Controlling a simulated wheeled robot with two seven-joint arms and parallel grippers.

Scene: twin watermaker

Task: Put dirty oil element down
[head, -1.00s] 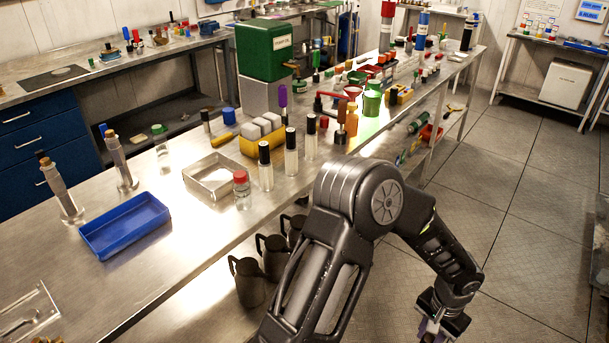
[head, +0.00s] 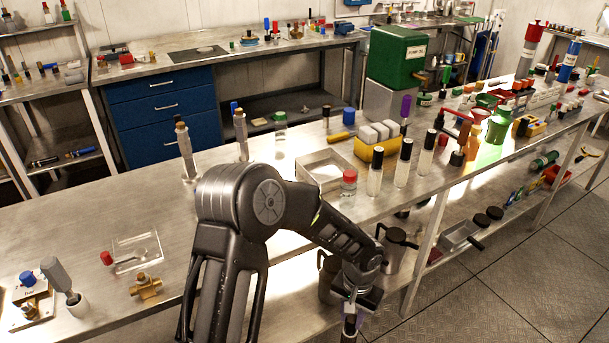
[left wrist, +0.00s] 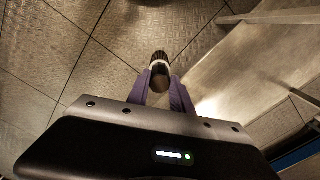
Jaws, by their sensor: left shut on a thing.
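My left gripper (head: 350,312) hangs low in front of the long bench's front edge, at the bottom of the head view. In the left wrist view, its two purple fingers (left wrist: 161,92) are shut on a dark brown cylinder with a pale band, which I take to be the dirty oil element (left wrist: 159,72). It is held over the floor, clear of any surface. In the head view the element is too small and dark to make out surely. My right gripper is out of view.
The long metal bench (head: 120,215) has bare room at left. A clear tray (head: 322,172), a red-capped jar (head: 349,183) and several black-capped bottles stand near its front edge. Dark jugs (head: 393,252) stand on the lower shelf beside my arm. A brass fitting (head: 146,287) lies front left.

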